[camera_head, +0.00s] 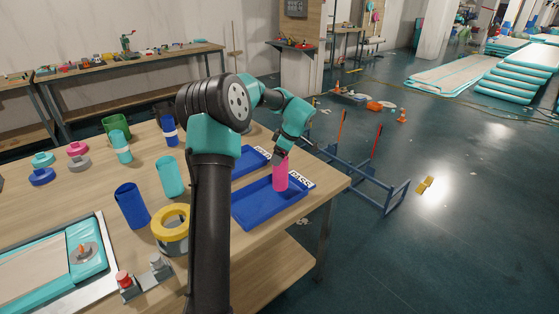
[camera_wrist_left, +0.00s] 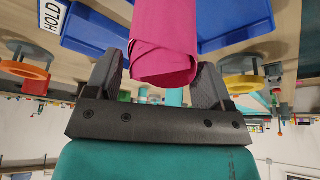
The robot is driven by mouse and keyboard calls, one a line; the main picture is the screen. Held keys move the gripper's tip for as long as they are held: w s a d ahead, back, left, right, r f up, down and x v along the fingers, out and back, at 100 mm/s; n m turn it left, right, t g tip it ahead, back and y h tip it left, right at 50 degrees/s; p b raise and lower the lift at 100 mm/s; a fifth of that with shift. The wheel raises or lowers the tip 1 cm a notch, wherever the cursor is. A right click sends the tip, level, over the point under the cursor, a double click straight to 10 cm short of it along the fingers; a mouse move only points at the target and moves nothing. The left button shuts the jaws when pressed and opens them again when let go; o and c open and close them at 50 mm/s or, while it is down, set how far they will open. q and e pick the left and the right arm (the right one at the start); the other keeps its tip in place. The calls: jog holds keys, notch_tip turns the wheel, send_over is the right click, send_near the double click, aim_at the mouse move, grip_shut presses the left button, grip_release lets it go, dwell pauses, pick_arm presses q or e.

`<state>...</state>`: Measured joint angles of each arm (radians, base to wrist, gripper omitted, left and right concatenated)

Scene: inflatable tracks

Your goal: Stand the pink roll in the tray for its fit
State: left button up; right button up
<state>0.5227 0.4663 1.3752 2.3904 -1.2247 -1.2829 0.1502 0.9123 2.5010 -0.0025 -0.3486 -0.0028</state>
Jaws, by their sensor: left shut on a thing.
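The pink roll (camera_head: 280,174) is upright, with its lower end over the floor of the near blue tray (camera_head: 248,218), which has a PASS label. I cannot tell whether the roll touches the tray floor. My left gripper (camera_head: 281,158) is shut on the roll's upper part. In the left wrist view the pink roll (camera_wrist_left: 165,40) sits between the two dark fingers of the left gripper (camera_wrist_left: 158,82). My right gripper is in neither view.
A second blue tray (camera_head: 248,160) lies behind, its label partly hidden; a HOLD tray (camera_wrist_left: 95,28) shows in the wrist view. Teal roll (camera_head: 170,177), blue roll (camera_head: 131,206) and yellow ring (camera_head: 170,221) stand left of my arm. The table's right edge is close.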

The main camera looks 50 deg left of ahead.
pick_arm(q)
jog(key=shift+f, duration=1.3)
jog(key=o, duration=1.4)
jog(key=shift+o, duration=0.2)
jog(key=v, duration=1.2)
